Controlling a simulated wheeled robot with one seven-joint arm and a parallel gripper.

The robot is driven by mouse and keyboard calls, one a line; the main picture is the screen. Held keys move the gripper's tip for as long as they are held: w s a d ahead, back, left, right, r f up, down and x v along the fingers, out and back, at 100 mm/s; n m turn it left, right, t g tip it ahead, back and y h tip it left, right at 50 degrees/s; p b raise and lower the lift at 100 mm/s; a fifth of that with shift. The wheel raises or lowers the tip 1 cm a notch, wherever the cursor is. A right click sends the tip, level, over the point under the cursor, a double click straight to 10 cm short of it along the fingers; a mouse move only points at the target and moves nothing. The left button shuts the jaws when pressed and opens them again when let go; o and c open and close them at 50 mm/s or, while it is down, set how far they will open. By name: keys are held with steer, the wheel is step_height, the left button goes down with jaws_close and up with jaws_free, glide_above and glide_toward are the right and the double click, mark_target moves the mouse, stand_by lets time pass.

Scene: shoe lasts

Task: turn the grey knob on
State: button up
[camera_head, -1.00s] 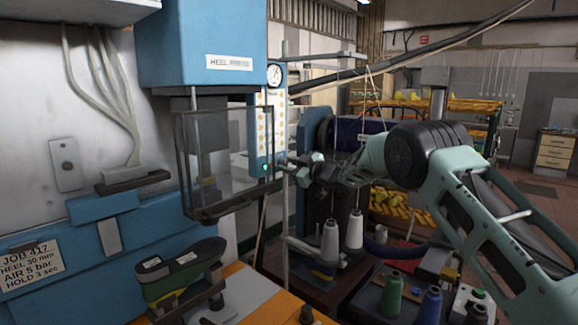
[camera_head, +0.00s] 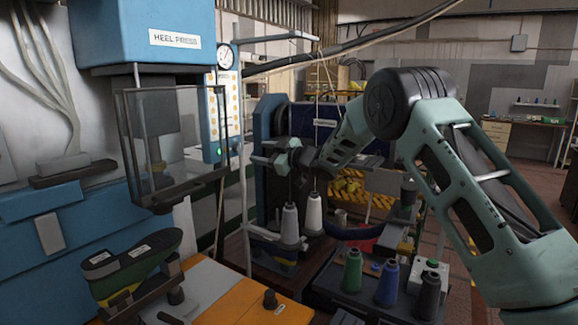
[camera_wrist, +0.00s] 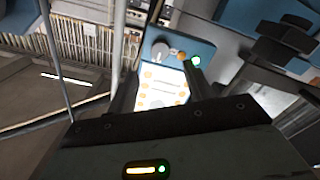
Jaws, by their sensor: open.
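The grey knob (camera_wrist: 160,51) shows in the wrist view as a round light-grey piece on a blue panel (camera_wrist: 203,47), beside a small orange-yellow piece and a lit green lamp (camera_wrist: 195,62). I cannot tell its setting. In the head view the panel's lit green lamp (camera_head: 219,152) shows near its lower end, but the knob cannot be made out. My gripper (camera_head: 257,154) is to the right of the panel with a visible gap. In the wrist view its fingers (camera_wrist: 160,80) are apart and empty, with the panel and knob showing beyond and between them.
A clear guard (camera_head: 165,140) in a dark frame hangs under the blue heel press (camera_head: 140,35), left of the panel. Thread cones (camera_head: 290,222) stand below my gripper. A shoe last (camera_head: 130,262) and a dark knob (camera_head: 270,299) are at the orange bench.

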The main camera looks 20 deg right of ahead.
steer(key=b+v, duration=0.3)
steer(key=v, duration=0.6)
steer(key=shift+s+d, duration=0.2)
steer(key=shift+s, duration=0.1)
